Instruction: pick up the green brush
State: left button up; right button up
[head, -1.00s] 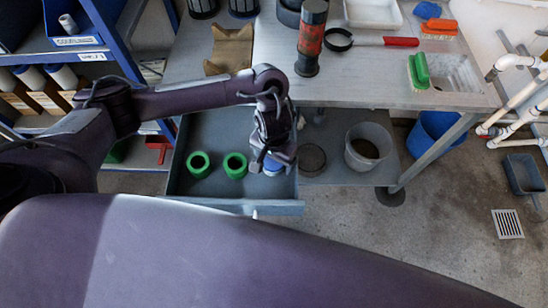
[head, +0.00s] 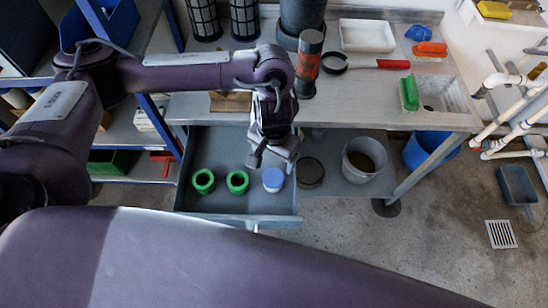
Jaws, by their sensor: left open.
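The green brush (head: 409,94) lies on the metal workbench (head: 365,107), beside the sink at its right end. Pale bristles show along its left side. My left gripper (head: 272,162) points down over the open drawer below the bench's front edge, well to the left of the brush and apart from it. Its jaws are open and nothing shows between them. My right gripper is not in view.
The open drawer (head: 218,214) holds two green rings (head: 238,182) and a blue-lidded jar (head: 273,179). An orange brush (head: 430,49), a red-handled strap wrench (head: 393,64), a white tray (head: 367,36) and a dark red cylinder (head: 308,63) stand or lie on the bench.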

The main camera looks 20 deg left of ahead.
aim_at(409, 89)
jog(key=k, duration=1)
